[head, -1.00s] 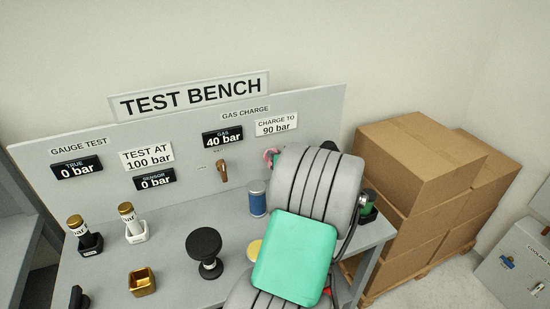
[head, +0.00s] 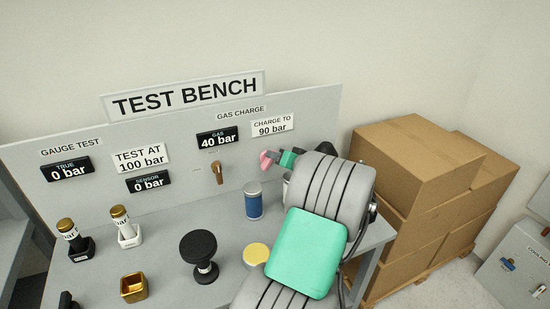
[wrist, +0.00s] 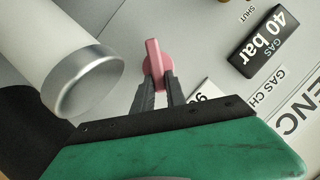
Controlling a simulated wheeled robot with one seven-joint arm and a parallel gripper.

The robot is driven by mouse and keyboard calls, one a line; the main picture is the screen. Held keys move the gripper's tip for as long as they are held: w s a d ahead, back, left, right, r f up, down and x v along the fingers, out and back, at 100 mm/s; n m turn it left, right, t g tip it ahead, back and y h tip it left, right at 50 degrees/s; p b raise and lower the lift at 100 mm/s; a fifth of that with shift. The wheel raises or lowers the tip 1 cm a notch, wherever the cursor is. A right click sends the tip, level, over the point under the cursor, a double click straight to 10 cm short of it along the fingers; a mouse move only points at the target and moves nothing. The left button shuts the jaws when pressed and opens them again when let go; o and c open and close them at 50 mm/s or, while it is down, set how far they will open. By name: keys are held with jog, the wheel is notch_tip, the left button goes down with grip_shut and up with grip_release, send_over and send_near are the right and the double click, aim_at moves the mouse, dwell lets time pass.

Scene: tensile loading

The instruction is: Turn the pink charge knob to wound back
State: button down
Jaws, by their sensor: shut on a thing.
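The pink charge knob (head: 266,161) is on the bench's back panel, below the "CHARGE TO 90 bar" sign. It also shows in the wrist view (wrist: 153,55), with its long grip bar pointing up in that picture. My gripper (head: 277,157) is at the knob, coming from the right. In the wrist view its two dark fingers (wrist: 155,88) are shut on the knob, one on each side. The gas display (head: 217,137) reads 40 bar. My arm hides part of the panel and bench right of the knob.
A brown-orange handle (head: 217,173) is on the panel left of the knob. A blue cylinder (head: 253,201) stands below the knob. A large pale cylinder (wrist: 75,65) is close to my gripper in the wrist view. Cardboard boxes (head: 420,165) are stacked right of the bench.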

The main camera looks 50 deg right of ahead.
jog(key=c, duration=1.4)
grip_release()
jog(key=shift+o, duration=0.2)
jog(key=b+v, duration=0.1)
jog(key=v, duration=0.6)
jog(key=shift+s+b, duration=0.1)
jog(key=shift+b, duration=0.2)
jog(key=shift+s+a+r, duration=0.15)
jog(key=shift+s, duration=0.05)
